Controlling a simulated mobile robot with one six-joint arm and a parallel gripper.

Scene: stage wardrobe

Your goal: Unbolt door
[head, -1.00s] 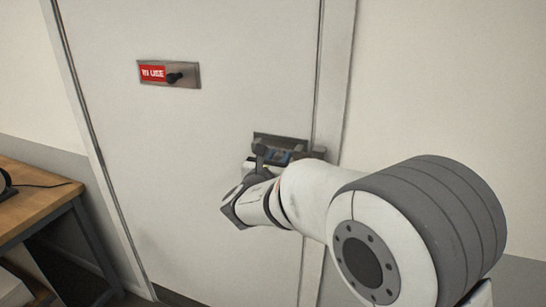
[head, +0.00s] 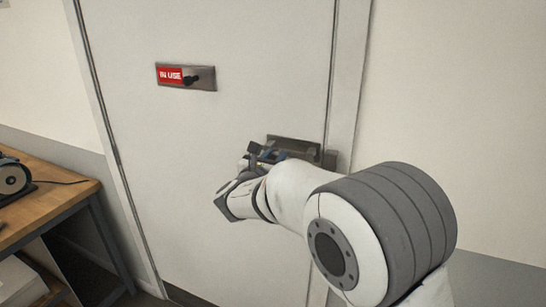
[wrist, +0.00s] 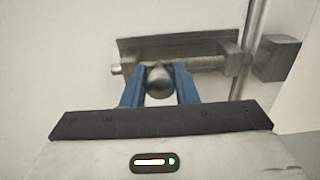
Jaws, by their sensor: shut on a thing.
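A grey metal slide bolt (wrist: 205,62) is mounted on a white door (head: 230,130) near its right edge. It also shows in the head view (head: 293,145), partly behind my gripper. My gripper (wrist: 160,75), with blue fingers, is shut around the bolt's dark round knob (wrist: 160,82), one finger on each side. The rod's left end (wrist: 116,69) sticks out left of the fingers. A metal keeper block (wrist: 277,58) sits on the frame, right of the door edge. The door looks closed.
An "IN USE" indicator plate (head: 186,77) with a black knob is higher on the door. A wooden workbench (head: 50,205) with a dark device (head: 14,177) stands at the left. The wall right of the frame is bare.

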